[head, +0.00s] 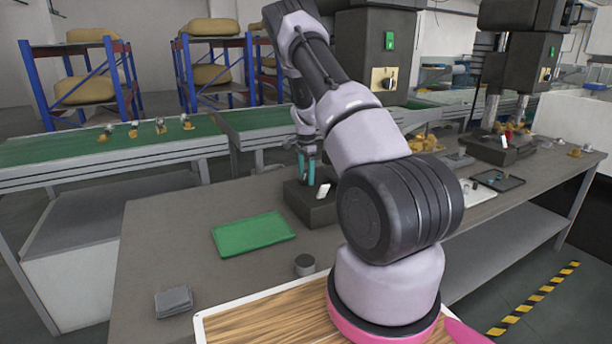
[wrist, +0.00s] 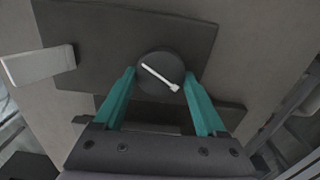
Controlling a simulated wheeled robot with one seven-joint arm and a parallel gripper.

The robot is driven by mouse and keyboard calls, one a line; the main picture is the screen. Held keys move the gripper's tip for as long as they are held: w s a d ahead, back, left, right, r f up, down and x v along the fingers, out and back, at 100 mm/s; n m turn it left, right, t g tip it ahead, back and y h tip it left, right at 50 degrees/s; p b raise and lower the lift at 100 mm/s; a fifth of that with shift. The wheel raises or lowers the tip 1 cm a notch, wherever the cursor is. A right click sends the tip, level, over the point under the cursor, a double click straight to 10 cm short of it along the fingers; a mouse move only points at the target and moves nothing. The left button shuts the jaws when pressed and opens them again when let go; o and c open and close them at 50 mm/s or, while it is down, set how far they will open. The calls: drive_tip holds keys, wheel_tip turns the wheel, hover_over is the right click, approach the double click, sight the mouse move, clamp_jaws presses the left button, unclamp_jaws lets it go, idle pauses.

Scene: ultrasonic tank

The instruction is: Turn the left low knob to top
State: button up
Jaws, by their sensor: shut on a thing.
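A round black knob (wrist: 152,84) with a white pointer bar shows in the wrist view, on the dark flat face of a unit. The bar slants from upper left to a wider end at lower right. My gripper (wrist: 160,74) has its teal fingers on either side of the knob, shut on it. In the head view my gripper (head: 307,168) is over a dark box (head: 313,212) on the grey table, pointing down; the knob is hidden there. I cannot see any second knob beside it.
A white lever-like piece (wrist: 38,66) sticks out left of the knob; a white piece also shows on the box in the head view (head: 323,190). A green tray (head: 252,234), a dark cylinder (head: 305,265) and a grey block (head: 173,302) lie on the table.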

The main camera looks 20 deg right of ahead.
sight(306, 177)
idle(0.3)
drive_tip(key=o, duration=1.3)
drive_tip(key=shift+r, duration=0.1)
wheel_tip(306, 177, up, 11)
drive_tip(key=shift+f, duration=0.2)
